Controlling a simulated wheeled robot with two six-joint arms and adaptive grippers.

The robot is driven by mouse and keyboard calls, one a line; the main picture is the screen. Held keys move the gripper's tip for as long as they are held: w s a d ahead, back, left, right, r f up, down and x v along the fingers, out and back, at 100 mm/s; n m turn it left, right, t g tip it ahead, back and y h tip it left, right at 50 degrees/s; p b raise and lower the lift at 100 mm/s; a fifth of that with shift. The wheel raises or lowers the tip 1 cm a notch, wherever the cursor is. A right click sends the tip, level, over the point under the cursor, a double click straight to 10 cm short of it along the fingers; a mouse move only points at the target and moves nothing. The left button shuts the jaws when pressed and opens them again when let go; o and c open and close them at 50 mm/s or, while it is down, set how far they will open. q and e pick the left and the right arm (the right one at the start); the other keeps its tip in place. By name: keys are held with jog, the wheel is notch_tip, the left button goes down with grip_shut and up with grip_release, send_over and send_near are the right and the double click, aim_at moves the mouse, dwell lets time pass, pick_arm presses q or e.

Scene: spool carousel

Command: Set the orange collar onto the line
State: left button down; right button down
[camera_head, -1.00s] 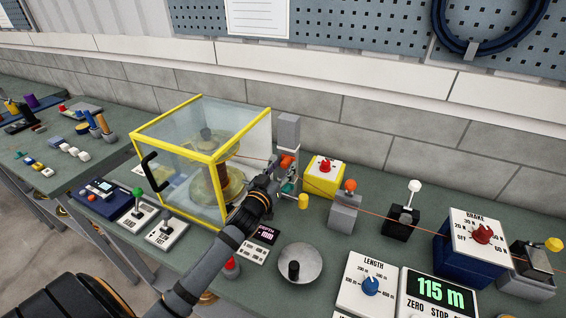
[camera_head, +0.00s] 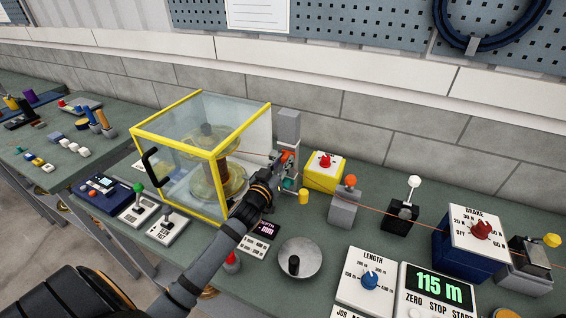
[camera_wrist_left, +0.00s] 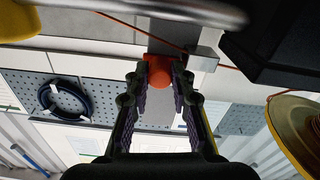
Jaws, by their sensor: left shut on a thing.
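The orange collar (camera_head: 286,155) is a small bright piece at the tip of my left gripper (camera_head: 279,164), in front of a grey upright post (camera_head: 289,128). In the left wrist view the orange collar (camera_wrist_left: 159,70) sits between the fingertips of my left gripper (camera_wrist_left: 158,82), which is shut on it. The thin orange line (camera_head: 380,211) runs to the right across the bench. In the wrist view the line (camera_wrist_left: 134,25) passes close by the collar; I cannot tell whether they touch. My right gripper is not in view.
A yellow-framed clear box (camera_head: 217,190) with a spool stands just left of the gripper. A yellow box with a red knob (camera_head: 325,171), a grey block with an orange ball (camera_head: 344,206) and a brake box (camera_head: 470,247) stand to the right. A round metal dish (camera_head: 300,262) lies in front.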

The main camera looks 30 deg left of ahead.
aim_at(290, 143)
pick_arm(q)
notch_tip(290, 143, up, 4)
jog(key=p, duration=0.3)
jog(key=shift+r, duration=0.25)
jog(key=shift+f, duration=0.15)
jog(key=c, duration=1.1)
grip_release()
jog(key=shift+s+f, duration=0.15)
jog(key=shift+s, duration=0.25)
jog(key=shift+s+d, duration=0.15)
jog(key=shift+s, duration=2.65)
jog(key=shift+s+d, duration=0.15)
jog(key=shift+s, duration=2.6)
